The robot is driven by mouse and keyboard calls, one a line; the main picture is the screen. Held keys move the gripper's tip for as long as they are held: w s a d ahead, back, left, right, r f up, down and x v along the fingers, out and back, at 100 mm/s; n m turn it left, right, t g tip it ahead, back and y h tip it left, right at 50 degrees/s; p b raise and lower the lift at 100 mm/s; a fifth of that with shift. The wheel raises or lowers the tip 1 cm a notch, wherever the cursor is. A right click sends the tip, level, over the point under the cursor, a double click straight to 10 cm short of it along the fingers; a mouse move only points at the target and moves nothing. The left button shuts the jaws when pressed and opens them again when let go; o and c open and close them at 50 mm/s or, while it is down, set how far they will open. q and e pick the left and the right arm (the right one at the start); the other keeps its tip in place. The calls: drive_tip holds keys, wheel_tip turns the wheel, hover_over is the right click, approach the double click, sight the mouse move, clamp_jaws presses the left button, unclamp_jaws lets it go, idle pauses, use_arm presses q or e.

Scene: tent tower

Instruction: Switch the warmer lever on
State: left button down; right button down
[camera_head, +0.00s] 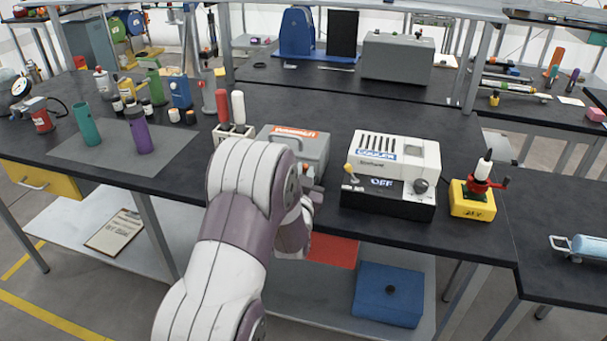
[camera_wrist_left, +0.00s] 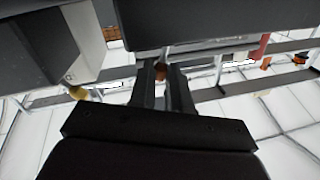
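The warmer (camera_head: 310,148) is a grey box with a red label on the bench. My left arm covers its left and front parts. I cannot make out its lever in the head view. My left gripper (camera_head: 313,180) is at the warmer's front right corner, partly hidden by my wrist. In the left wrist view its two dark fingers (camera_wrist_left: 163,72) have a narrow gap between them. A small reddish-brown thing (camera_wrist_left: 162,72) shows at the fingertips. I cannot tell whether they grip it. My right gripper is not in view.
The white cooler (camera_head: 397,155), its display reading OFF, stands right of the warmer with a yellow-knobbed lever (camera_head: 348,167). A yellow-based red device (camera_head: 473,200) stands farther right. A rack with red and white cylinders (camera_head: 232,131) is behind my arm. Bottles stand at left.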

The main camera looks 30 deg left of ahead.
use_arm(q)
drive_tip(key=shift+d+f+m+b, duration=0.2)
drive_tip(key=shift+f+m+b, duration=0.25)
drive_tip(key=shift+m+b, duration=0.4)
drive_tip(key=shift+d+b, duration=0.1)
drive_tip(key=shift+b, duration=0.25)
drive_tip(key=shift+r+m, duration=0.25)
drive_tip(key=c, duration=1.1)
unclamp_jaws()
drive_tip(key=shift+w, duration=0.1)
drive_tip(key=v, duration=1.2)
drive_tip(key=shift+s+d+f, duration=0.15)
drive_tip(key=shift+s+f, duration=0.05)
drive_tip(key=shift+s, duration=0.15)
drive_tip(key=shift+f, duration=0.1)
